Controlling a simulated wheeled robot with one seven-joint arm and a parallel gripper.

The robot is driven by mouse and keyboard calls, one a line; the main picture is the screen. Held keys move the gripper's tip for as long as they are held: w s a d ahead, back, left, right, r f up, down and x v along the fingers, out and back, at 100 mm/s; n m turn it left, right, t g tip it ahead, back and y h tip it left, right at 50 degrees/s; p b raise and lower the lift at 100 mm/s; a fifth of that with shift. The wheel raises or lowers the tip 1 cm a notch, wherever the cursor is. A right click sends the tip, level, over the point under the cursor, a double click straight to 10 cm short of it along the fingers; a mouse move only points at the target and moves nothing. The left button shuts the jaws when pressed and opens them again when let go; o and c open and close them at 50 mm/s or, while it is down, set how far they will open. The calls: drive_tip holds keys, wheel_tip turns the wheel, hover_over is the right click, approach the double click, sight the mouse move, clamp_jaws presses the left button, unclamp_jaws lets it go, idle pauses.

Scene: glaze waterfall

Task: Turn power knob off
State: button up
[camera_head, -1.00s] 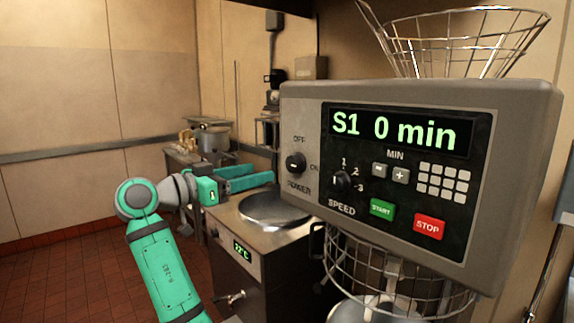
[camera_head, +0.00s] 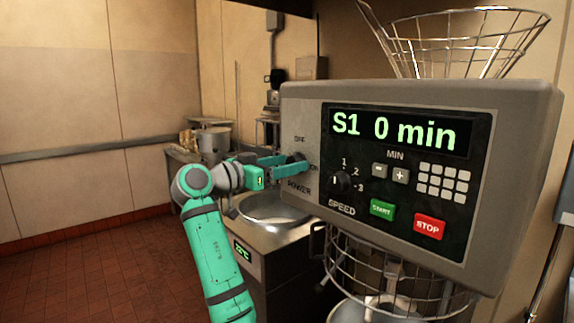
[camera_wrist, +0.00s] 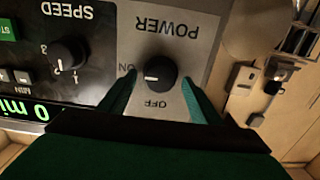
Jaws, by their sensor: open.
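The power knob (camera_wrist: 158,72) is a round black knob with a white mark on a light grey plate. In the wrist view, which is upside down, its mark points towards ON; OFF is printed to one side. My gripper (camera_head: 293,163) is open at the panel, with one teal finger on each side of the knob. Small gaps seem to show between the fingers and the knob, and contact cannot be told. In the head view the fingers partly hide the knob and its labels.
The control box (camera_head: 450,92) shows "S1 0 min". The speed knob (camera_head: 342,181), a green START button (camera_head: 382,208) and a red STOP button (camera_head: 429,227) lie right of the power knob. A wire bowl guard (camera_head: 360,275) is below; a steel cooker (camera_head: 275,235) stands behind.

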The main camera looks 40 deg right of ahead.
drive_tip(key=shift+d, duration=0.15)
drive_tip(key=c, duration=1)
drive_tip(key=shift+n, duration=0.4)
drive_tip(key=n, duration=0.3)
drive_tip(key=shift+w+n, duration=0.1)
drive_tip(key=shift+n, duration=0.3)
drive_tip(key=n, duration=0.4)
drive_tip(key=shift+w+n, duration=0.1)
drive_tip(key=shift+n, duration=0.2)
drive_tip(key=shift+w+f+n, duration=0.1)
drive_tip(key=shift+f+n, duration=0.05)
drive_tip(key=shift+n, duration=4.15)
